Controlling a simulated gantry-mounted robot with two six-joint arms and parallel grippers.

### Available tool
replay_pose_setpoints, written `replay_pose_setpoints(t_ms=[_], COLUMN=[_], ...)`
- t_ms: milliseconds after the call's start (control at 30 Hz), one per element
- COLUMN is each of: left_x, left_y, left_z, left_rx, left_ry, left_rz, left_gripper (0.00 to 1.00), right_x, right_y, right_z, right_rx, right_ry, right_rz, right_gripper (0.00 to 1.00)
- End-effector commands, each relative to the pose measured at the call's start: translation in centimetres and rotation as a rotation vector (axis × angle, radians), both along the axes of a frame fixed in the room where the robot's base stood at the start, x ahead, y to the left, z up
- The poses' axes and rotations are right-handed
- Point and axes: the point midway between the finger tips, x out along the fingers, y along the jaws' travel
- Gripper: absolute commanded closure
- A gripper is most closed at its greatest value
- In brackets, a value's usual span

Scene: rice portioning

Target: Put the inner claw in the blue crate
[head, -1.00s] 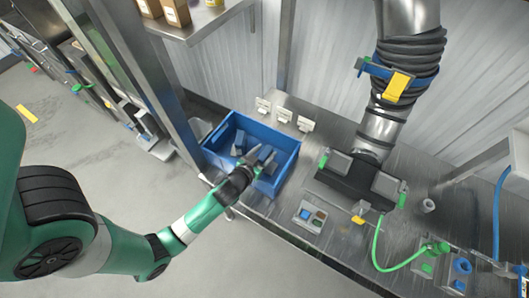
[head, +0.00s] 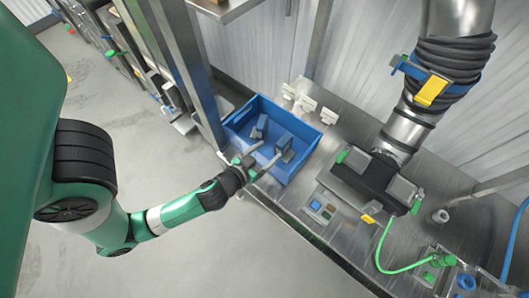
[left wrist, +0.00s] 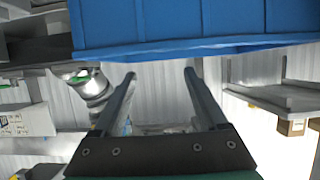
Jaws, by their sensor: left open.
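The blue crate (head: 300,117) stands at the left end of the metal bench. It also fills the top of the left wrist view (left wrist: 200,22). Two grey claw-like pieces lie inside it, one at the left (head: 259,127) and one near the middle (head: 284,142). I cannot tell which is the inner claw. My left gripper (head: 267,156) is open at the crate's near left side, its fingers overlapping the rim in the head view. In the left wrist view its fingers (left wrist: 160,78) are apart with nothing between them. My right gripper is not in view.
A silver pipe (head: 455,20) with black bellows ends in a black head (head: 368,175) with grey blocks, right of the crate. A small button box (head: 320,209) sits in front. White clips (head: 307,103) line the bench behind the crate. A metal post (head: 190,75) rises at left.

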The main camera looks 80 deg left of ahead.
Motion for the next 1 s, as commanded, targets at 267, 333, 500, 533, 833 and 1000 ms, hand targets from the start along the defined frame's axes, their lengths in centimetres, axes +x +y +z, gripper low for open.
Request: replay_pose_setpoints(t_ms=[267,333,500,533,833,1000], left_x=[-0.8,-0.8,-0.7,-0.4,14.0,18.6], left_y=[-0.5,-0.5,-0.5,-0.6,-3.8,-9.3], left_z=[0.4,0.4,0.5,0.7,17.7,36.6], left_rx=[-0.001,-0.001,0.000,0.000,0.044,0.137], left_ry=[-0.002,-0.002,-0.004,-0.009,-0.391,-0.733], left_rz=[0.002,0.002,0.001,-0.001,-0.195,-0.396], left_gripper=[0.25,0.25,0.25,0.25,0.25,0.25], right_x=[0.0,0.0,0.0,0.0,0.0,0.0], right_y=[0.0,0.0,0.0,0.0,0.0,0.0], right_z=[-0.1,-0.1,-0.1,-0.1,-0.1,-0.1], right_rx=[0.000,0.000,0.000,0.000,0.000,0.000], right_ry=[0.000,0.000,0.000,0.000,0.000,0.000], right_rz=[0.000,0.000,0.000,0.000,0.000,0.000], right_gripper=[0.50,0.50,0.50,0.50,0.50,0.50])
